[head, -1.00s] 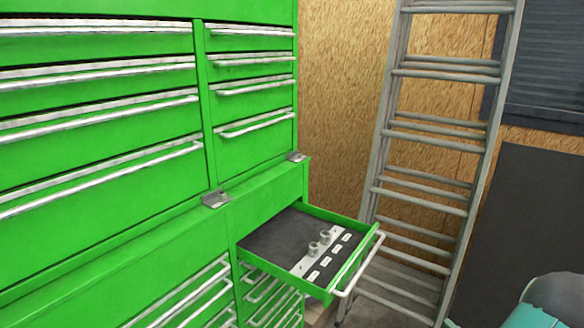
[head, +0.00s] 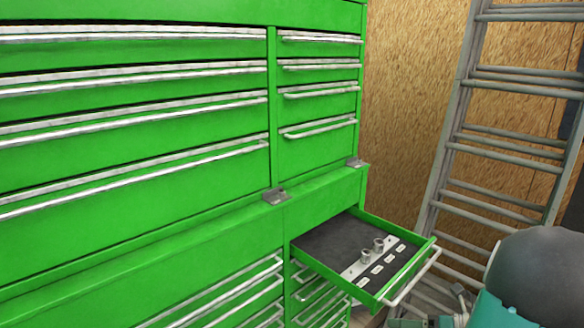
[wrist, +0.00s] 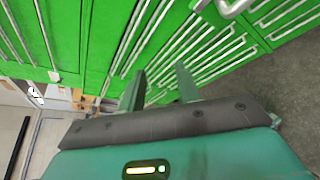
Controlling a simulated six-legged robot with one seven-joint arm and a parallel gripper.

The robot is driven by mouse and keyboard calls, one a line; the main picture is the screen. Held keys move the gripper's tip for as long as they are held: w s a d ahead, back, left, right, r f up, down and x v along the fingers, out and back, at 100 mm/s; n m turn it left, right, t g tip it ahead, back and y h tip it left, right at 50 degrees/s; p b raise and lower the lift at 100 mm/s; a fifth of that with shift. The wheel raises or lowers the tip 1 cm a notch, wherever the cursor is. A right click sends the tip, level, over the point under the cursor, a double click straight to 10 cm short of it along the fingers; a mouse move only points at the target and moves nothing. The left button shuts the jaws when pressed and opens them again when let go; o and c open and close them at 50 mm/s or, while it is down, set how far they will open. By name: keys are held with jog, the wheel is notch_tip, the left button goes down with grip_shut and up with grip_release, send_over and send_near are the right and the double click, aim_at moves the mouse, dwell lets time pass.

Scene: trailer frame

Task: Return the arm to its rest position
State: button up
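In the head view, a grey and teal part of my arm (head: 535,275) is at the lower right, to the right of the open drawer. I cannot make out the fingertips clearly there.
A green tool cabinet (head: 130,190) fills the left. One drawer (head: 322,240) stands open, with two metal sockets (head: 372,251) on a light strip inside. A ladder (head: 455,130) leans at a wooden wall (head: 415,80). Grey floor (wrist: 285,85) shows in the wrist view.

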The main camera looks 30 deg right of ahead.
jog(key=a+r+m+g+h, duration=0.2)
jog(key=a+r+m+h, duration=0.1)
jog(key=a+m, duration=0.6)
jog(key=a+r+m+g+h, duration=0.2)
jog(key=a+r+m+h, duration=0.1)
jog(key=a+m, duration=0.7)
jog(key=a+r+m+g+h, duration=0.2)
jog(key=a+r+m, duration=0.3)
jog(key=a+m, duration=0.5)
jog(key=m+h, duration=0.1)
jog(key=m, duration=0.3)
jog(key=shift+a+r+m, duration=0.15)
jog(key=shift+m, duration=0.25)
jog(key=shift+s, duration=0.1)
